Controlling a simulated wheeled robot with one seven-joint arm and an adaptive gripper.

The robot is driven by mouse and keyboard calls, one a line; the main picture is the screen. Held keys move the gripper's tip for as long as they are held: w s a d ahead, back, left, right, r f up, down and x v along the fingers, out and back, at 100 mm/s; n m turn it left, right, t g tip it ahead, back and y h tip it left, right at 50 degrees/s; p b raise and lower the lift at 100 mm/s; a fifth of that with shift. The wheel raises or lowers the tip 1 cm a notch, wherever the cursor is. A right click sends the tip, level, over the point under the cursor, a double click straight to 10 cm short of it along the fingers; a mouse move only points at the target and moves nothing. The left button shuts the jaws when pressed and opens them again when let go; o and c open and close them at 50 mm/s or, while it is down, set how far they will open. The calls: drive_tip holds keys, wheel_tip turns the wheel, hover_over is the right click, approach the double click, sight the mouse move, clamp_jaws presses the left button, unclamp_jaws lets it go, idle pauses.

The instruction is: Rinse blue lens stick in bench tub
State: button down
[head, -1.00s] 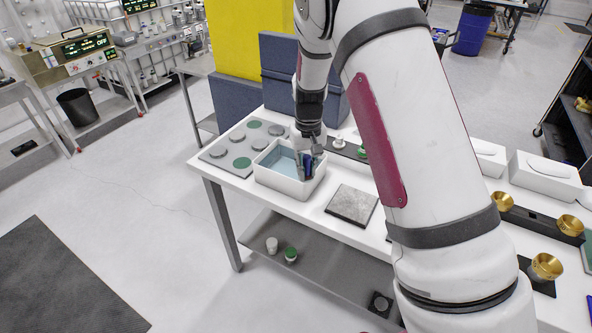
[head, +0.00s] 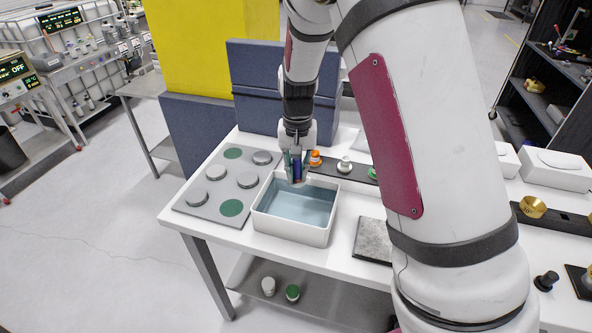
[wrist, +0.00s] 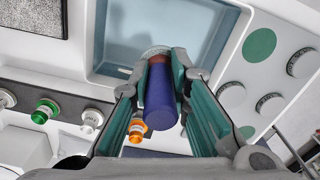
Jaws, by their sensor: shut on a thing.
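The blue lens stick (wrist: 163,97) is held between the two green-padded fingers of my gripper (wrist: 165,68) in the wrist view; its far end looks reddish. In the head view my gripper (head: 296,180) is at the back edge of the white bench tub (head: 290,236), with a bit of the blue stick (head: 298,170) showing between the fingers. The tub holds pale blue liquid, which also shows in the wrist view (wrist: 160,35). I cannot tell whether the stick's tip is over the liquid or the rim, or whether it is wet.
A grey board (head: 198,212) with grey and green discs lies left of the tub. A black rack (head: 338,172) with orange, white and green-topped pieces stands behind it. A grey textured plate (head: 372,241) lies to the right. Blue panels (head: 262,90) stand behind the table.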

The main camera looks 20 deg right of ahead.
drive_tip(key=shift+f+b, duration=1.85)
drive_tip(key=shift+f, duration=4.55)
drive_tip(key=shift+w+a, duration=0.1)
drive_tip(key=shift+a, duration=0.05)
drive_tip(key=shift+w+a, duration=0.35)
drive_tip(key=shift+a, duration=0.15)
drive_tip(key=shift+s+d, duration=0.1)
drive_tip(key=shift+s+d, duration=0.4)
drive_tip(key=shift+d, duration=0.15)
drive_tip(key=shift+w+a, duration=0.15)
